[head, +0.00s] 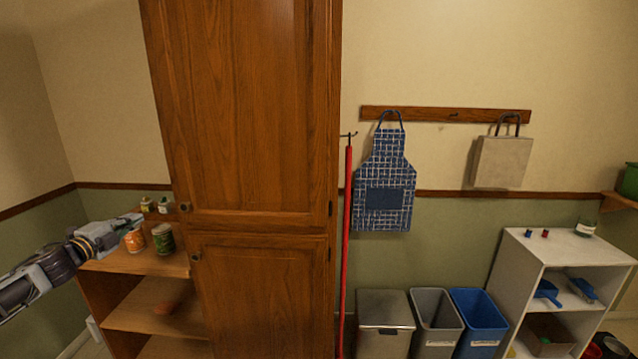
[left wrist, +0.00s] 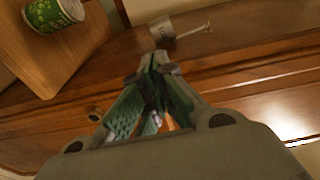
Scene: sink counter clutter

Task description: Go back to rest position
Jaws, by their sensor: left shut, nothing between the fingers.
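My left gripper (head: 135,219) reaches in from the left in the head view, above the wooden shelf unit. Its fingers (left wrist: 154,72) are shut and empty in the left wrist view. An orange-labelled can (head: 135,241) stands just below the gripper, and a green can (head: 163,239) stands to its right on the shelf top. A green can (left wrist: 52,14) also shows at the top left of the left wrist view, apart from the fingers. My right gripper is in neither view.
A tall wooden cabinet (head: 262,110) stands just right of the shelf unit (head: 150,262). A red-handled pole (head: 347,250), an apron (head: 385,185) and a bag (head: 502,162) hang on the wall. Bins (head: 385,312) and a white shelf (head: 545,250) stand at the right.

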